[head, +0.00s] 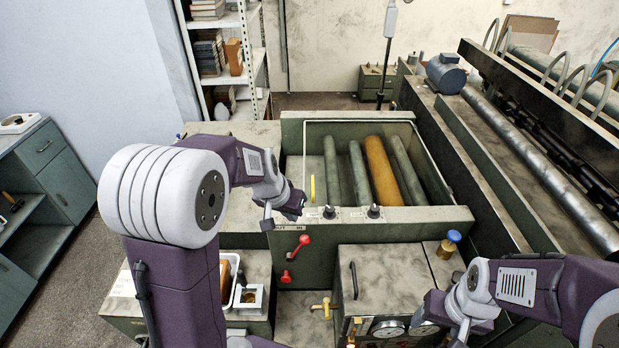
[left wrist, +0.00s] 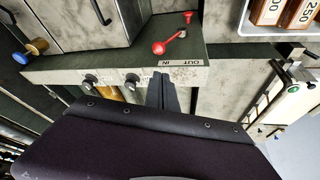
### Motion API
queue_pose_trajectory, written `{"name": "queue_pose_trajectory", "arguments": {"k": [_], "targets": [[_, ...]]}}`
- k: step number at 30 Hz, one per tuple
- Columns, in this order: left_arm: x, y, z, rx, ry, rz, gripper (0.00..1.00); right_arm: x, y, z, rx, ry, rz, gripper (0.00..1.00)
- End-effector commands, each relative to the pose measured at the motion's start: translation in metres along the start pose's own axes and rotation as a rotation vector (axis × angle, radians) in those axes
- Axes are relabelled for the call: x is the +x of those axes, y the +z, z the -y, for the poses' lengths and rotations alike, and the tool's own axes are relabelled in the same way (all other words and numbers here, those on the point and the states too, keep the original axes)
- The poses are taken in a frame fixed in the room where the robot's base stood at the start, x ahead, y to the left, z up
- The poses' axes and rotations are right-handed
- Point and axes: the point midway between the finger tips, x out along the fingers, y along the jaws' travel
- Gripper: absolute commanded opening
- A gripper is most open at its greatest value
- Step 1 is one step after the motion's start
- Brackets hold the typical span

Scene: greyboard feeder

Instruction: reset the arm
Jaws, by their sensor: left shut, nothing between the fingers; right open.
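My left arm reaches in from the left in the head view. My right gripper (head: 462,328) is at the lower right in the head view, open, above the machine's front near the gauges. Its fingertips are partly hard to make out. A red lever (head: 301,242) sits on the panel below the rail and also shows in the left wrist view (left wrist: 160,47).
The feeder frame holds green rollers (head: 331,170) and an orange roller (head: 382,170). Black knobs (head: 374,211) stand on the near rail. A brass valve with a blue cap (head: 449,243) stands right. A white tray (head: 229,278) lies lower left. A shelf (head: 250,60) stands behind.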

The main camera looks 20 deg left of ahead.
Motion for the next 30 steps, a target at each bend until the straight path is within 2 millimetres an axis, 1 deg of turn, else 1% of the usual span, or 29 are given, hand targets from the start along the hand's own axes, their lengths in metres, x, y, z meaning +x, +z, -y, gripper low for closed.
{"name": "queue_pose_trajectory", "arguments": {"k": [3, 5, 6, 8, 9, 12, 15, 16, 19, 30], "targets": [[0.003, 0.001, -0.001, 0.004, 0.001, 0.000, 0.00, 0.003, 0.000, 0.000, 0.000, 0.000, 0.000, 0.68], [0.011, 0.004, -0.012, 0.033, 0.010, -0.014, 0.00, 0.018, 0.002, 0.000, 0.000, 0.000, -0.001, 0.68], [0.019, 0.022, -0.021, 0.067, 0.017, 0.007, 0.00, 0.028, 0.003, -0.001, 0.000, 0.000, 0.000, 0.68], [0.029, 0.060, -0.031, 0.105, 0.015, 0.063, 0.00, 0.039, 0.004, -0.001, 0.000, 0.000, 0.000, 0.68], [0.035, 0.087, -0.034, 0.112, 0.009, 0.105, 0.00, 0.044, 0.005, -0.001, 0.000, 0.000, 0.000, 0.68], [0.040, 0.146, -0.034, 0.083, -0.020, 0.204, 0.00, 0.049, 0.005, -0.001, 0.000, 0.000, 0.000, 0.68], [0.037, 0.184, -0.027, 0.011, -0.057, 0.277, 0.00, 0.045, 0.005, -0.001, 0.000, 0.000, 0.000, 0.68], [0.037, 0.190, -0.025, -0.014, -0.067, 0.288, 0.00, 0.045, 0.005, -0.001, 0.000, 0.000, 0.000, 0.68], [0.037, 0.187, -0.025, -0.064, -0.076, 0.279, 0.00, 0.045, 0.005, -0.001, 0.000, 0.000, 0.000, 0.68], [0.037, 0.186, -0.025, -0.066, -0.076, 0.279, 0.00, 0.045, 0.004, -0.001, 0.000, 0.000, 0.000, 0.68]]}}
